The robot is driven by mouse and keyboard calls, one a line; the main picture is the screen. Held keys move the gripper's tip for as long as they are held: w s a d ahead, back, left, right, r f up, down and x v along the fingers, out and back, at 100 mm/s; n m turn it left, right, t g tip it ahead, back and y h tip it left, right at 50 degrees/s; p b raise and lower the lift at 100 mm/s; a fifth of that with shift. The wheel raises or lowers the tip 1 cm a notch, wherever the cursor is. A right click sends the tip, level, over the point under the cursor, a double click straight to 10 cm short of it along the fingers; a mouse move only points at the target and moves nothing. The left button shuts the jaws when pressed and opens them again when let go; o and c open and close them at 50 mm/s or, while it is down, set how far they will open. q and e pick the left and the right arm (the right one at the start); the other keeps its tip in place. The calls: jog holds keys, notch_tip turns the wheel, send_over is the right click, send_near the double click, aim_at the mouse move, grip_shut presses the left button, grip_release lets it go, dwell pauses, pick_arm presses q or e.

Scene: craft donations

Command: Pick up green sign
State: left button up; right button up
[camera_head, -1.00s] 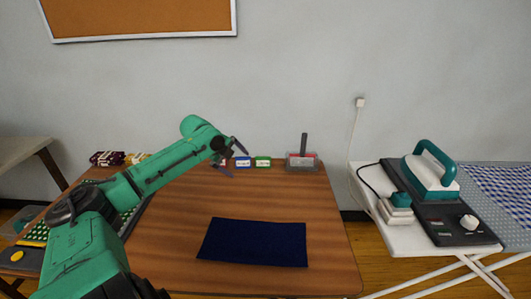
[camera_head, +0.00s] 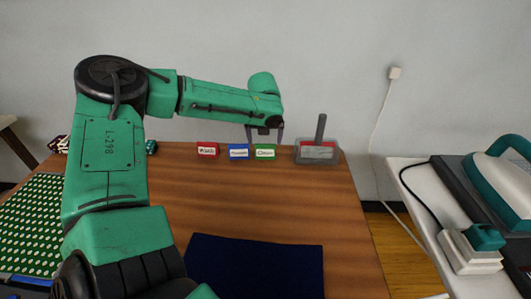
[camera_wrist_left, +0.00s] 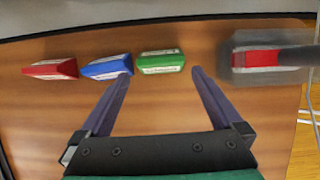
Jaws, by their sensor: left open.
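The green sign (camera_head: 265,152) is a small block with a white label, standing near the back edge of the wooden table, right of the blue sign. In the left wrist view the green sign (camera_wrist_left: 161,62) lies ahead of the two fingers, a little left of the midpoint between their tips. My left gripper (camera_head: 265,139) is open and empty, above and close to the green sign in the head view; its spread fingers show in the left wrist view (camera_wrist_left: 158,75). I see no contact with the sign. My right gripper is not in view.
A blue sign (camera_head: 239,151) and a red sign (camera_head: 207,150) stand in the same row to the left. A clear box (camera_head: 318,153) with a red item and a grey upright handle is close on the right. A navy cloth (camera_head: 255,268) lies in front; wood between is clear.

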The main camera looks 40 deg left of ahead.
aim_at(265, 146)
pick_arm(q)
jog(key=x, duration=0.5)
jog(key=shift+w+f+b, duration=0.1)
jog(key=shift+f+b, duration=0.1)
jog(key=shift+b, duration=0.2)
jog(key=shift+w+a+f, duration=0.1)
jog(key=shift+w+f, duration=0.1)
jog(key=shift+f, duration=0.05)
jog(key=c, duration=1)
jog(key=shift+r, duration=0.15)
